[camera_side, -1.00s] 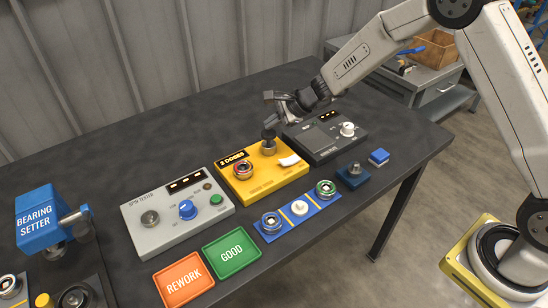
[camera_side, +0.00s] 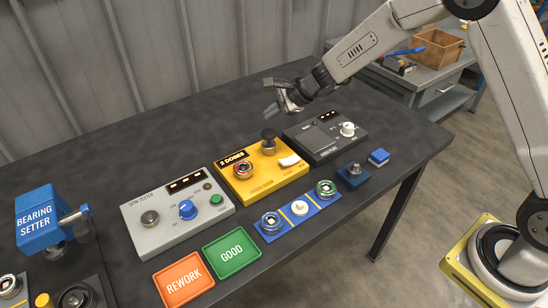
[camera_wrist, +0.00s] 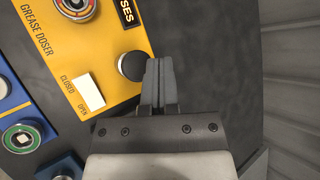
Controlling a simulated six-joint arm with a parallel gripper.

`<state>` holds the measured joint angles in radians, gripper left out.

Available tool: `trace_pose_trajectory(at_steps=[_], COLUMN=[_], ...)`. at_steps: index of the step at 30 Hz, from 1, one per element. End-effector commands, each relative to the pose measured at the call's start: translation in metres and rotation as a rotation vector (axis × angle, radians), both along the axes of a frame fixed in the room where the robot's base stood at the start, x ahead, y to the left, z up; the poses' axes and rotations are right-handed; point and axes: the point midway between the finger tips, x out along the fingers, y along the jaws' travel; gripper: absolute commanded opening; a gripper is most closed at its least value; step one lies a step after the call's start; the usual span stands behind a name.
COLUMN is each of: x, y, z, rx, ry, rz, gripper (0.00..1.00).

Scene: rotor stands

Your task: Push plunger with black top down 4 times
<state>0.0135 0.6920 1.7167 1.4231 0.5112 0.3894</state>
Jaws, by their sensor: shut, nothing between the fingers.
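The plunger with the black top (camera_side: 268,137) stands upright on the yellow grease doser (camera_side: 262,196), near its back right corner. Its round black top also shows in the wrist view (camera_wrist: 132,66), just left of my fingertips. My gripper (camera_side: 270,97) is shut and empty. It is above the plunger, with a visible gap between them in the side view. In the wrist view my gripper (camera_wrist: 158,64) has its fingers together beside the black top. The doser carries a "2 DOSES" label, a white switch (camera_side: 289,161) and a rotor with a red ring (camera_side: 243,170).
A dark grey device with a knob (camera_side: 347,129) stands right of the doser, and a grey spin tester (camera_side: 160,234) stands left. A blue strip with several round parts (camera_side: 261,236) lies in front. Green and orange pads (camera_side: 182,279) lie nearer. The table behind the doser is clear.

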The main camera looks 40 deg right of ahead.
Motion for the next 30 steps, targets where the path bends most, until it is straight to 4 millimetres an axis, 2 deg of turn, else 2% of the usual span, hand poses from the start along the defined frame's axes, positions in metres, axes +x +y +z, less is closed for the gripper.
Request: trace_pose_trajectory(at_steps=[10,30], x=[0.0,0.0], y=[0.0,0.0], z=[0.021,0.021], rx=[-0.001,-0.001], ry=[0.0,0.0], rz=[0.001,0.001], gripper=[0.0,0.0])
